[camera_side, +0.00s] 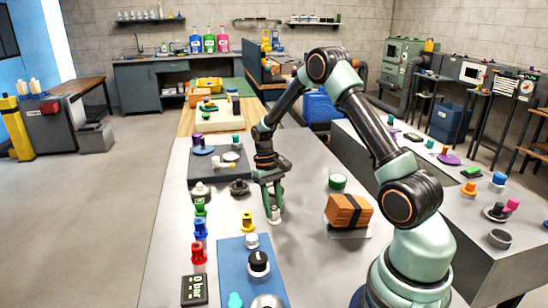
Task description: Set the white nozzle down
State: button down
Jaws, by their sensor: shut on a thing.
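My gripper (273,203) points down over the middle of the grey table (300,260). It is shut on the white nozzle (275,216), a small pale piece showing below the fingertips. The nozzle is upright, and its upper part is hidden by the fingers. I cannot tell whether its bottom touches the table top.
A yellow piece (247,222) stands close left, with green (200,208), blue (200,229) and red (198,253) pieces farther left. A blue mat (232,268) lies in front. An orange strapped block (348,210) is to the right. Bare table lies between nozzle and block.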

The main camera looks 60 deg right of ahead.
jog(key=c, duration=0.6)
grip_release()
jog(key=v, duration=1.2)
jog(key=s+a+r+n+t+h, duration=0.1)
jog(key=s+a+r+n+t, duration=0.15)
jog(key=a+r, duration=0.6)
jog(key=s+a+r+n+t, duration=0.2)
jog(key=s+a+t, duration=0.3)
jog(key=s+a, duration=0.3)
jog(key=shift+s+a+r+t, duration=0.35)
jog(key=shift+s+a, duration=0.05)
jog(key=shift+s, duration=0.2)
jog(key=o, duration=0.3)
jog(key=shift+s+a+f, duration=0.1)
jog(key=shift+s, duration=0.05)
